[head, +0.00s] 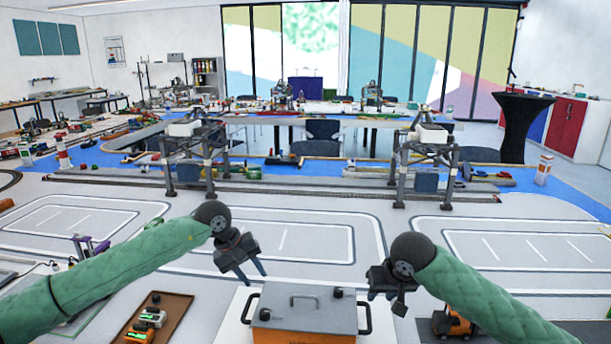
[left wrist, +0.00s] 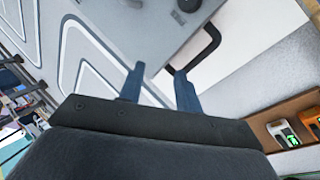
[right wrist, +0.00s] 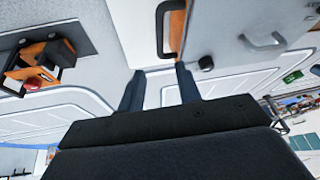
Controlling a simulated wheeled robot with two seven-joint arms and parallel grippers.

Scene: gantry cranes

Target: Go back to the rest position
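My left gripper (head: 246,270) is in the air to the upper left of an orange box with a grey lid (head: 305,308). Its two fingers are apart with nothing between them, as the left wrist view (left wrist: 160,85) shows. My right gripper (head: 385,295) is in the air just right of the box. Its fingers are also apart and empty in the right wrist view (right wrist: 160,85). The box stands shut at the bottom centre, with a bar handle on the lid and a dark handle at each side. Its lower part is cut off.
A brown tray (head: 172,325) with small green-and-white and orange devices lies left of the box. An orange toy vehicle (head: 453,322) stands on a dark mat to the right. Two grey gantry cranes (head: 188,165) (head: 426,165) stand beyond. The white-lined floor between is clear.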

